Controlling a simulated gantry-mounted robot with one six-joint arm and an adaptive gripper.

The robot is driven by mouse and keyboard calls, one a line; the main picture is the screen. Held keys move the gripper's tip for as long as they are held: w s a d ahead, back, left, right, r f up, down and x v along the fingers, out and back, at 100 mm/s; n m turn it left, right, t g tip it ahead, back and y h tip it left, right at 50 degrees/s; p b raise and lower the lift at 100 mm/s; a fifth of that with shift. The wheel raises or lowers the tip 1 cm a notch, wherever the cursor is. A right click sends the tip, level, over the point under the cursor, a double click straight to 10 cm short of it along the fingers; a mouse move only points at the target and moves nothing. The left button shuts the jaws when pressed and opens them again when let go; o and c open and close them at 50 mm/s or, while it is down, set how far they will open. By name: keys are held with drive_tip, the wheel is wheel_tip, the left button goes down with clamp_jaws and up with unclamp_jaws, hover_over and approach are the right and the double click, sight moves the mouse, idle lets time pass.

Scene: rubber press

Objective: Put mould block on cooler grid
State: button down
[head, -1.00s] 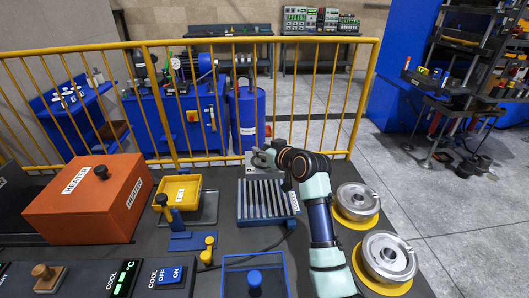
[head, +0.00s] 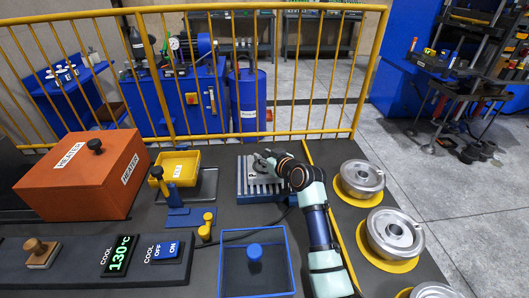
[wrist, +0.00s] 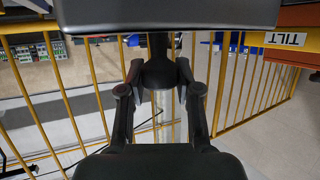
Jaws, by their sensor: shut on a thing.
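The cooler grid (head: 262,197), blue with pale metal slats, sits in the middle of the bench in the head view. A grey block (head: 258,171), which I take to be the mould block, is over the back part of the grid. I cannot tell whether it touches the slats. My gripper (head: 266,158) is at the top of the block, partly hidden by my arm.
An orange heater box (head: 88,176) stands at the left, with a yellow tray (head: 177,168) beside it. A blue-framed tray (head: 256,290) lies in front of the grid. Round metal moulds (head: 361,180) stand at the right. A yellow railing (head: 250,137) runs behind the bench.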

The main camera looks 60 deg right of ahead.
drive_tip(key=shift+d+r, duration=0.1)
drive_tip(key=shift+r, duration=0.2)
drive_tip(key=shift+f, duration=0.1)
drive_tip(key=c, duration=1.2)
unclamp_jaws()
drive_tip(key=shift+f, duration=0.2)
drive_tip(key=o, duration=0.4)
drive_tip(key=shift+w, duration=0.1)
drive_tip(key=shift+r, duration=0.1)
drive_tip(key=shift+s+r, duration=0.2)
drive_tip(key=shift+r, duration=0.05)
drive_tip(key=p+v, duration=0.5)
drive_tip(key=v, duration=0.6)
drive_tip(key=shift+s+a, duration=0.25)
